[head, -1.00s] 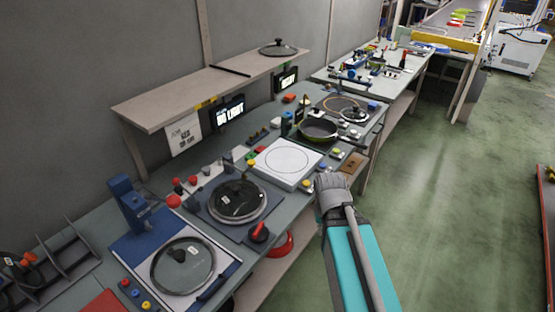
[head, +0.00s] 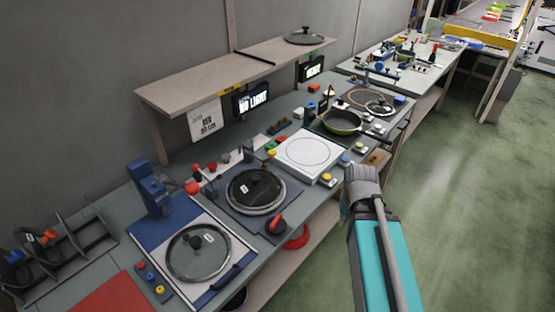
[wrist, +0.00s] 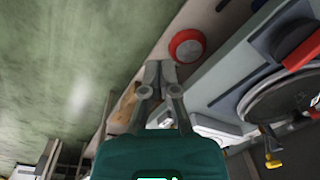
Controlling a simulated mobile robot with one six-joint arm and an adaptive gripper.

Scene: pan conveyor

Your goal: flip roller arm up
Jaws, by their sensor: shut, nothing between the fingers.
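I cannot tell for sure which part is the roller arm. A blue bar-like fixture (head: 380,74) lies on the far bench, small and hard to make out. A blue upright unit (head: 150,188) stands beside a lidded pan (head: 198,252) on the near bench. My gripper shows in the wrist view (wrist: 160,68) with its two fingers together and nothing between them. In the head view my arm is at the bench's front edge, right of the white square plate (head: 308,155). The fingertips are hidden there. My gripper touches no bench object that I can see.
Another lidded pan (head: 256,190) and a red-handled knob (head: 278,226) sit near the front edge. A red round item (wrist: 187,46) is below the benchtop. A wooden shelf (head: 200,82) overhangs the back. The green floor (head: 450,200) to the right is clear.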

